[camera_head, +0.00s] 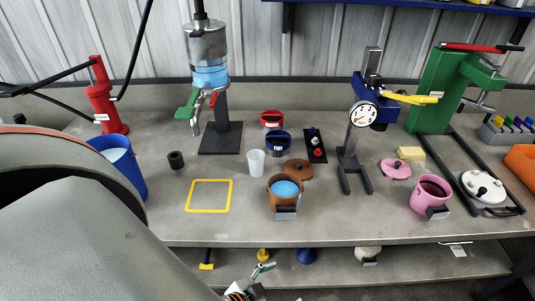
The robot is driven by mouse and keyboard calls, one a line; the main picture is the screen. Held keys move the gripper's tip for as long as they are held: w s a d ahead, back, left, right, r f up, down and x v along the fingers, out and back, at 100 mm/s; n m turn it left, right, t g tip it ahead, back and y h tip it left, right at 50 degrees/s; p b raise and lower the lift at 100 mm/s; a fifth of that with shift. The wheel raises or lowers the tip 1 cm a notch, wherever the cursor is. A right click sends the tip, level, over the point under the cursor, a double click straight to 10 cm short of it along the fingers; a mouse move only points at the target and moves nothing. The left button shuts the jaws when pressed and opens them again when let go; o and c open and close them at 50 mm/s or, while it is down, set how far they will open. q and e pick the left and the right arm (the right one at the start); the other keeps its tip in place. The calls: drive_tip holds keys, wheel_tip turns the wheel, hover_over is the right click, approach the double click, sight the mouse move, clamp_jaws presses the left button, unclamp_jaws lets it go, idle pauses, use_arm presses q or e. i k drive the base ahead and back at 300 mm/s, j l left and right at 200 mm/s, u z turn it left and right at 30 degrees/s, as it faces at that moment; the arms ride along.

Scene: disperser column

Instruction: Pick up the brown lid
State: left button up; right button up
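The brown lid (298,170) lies flat on the grey workbench, just behind and right of the brown pot (284,190), which holds blue liquid. The lid is apart from any gripper. My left arm fills the lower left, and what looks like my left gripper (262,271) shows small at the bottom edge, in front of the bench and well below the lid. It is cut off and too small to tell whether it is open or shut. My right gripper is not in view.
A white cup (256,162) and a dark blue container (277,141) stand near the lid. A black strip with small items (315,146) lies behind it, and a gauge stand (350,165) stands to its right. The yellow square outline (209,210) encloses bare bench.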

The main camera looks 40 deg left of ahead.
sight(303, 169)
drive_tip(key=u, duration=1.05)
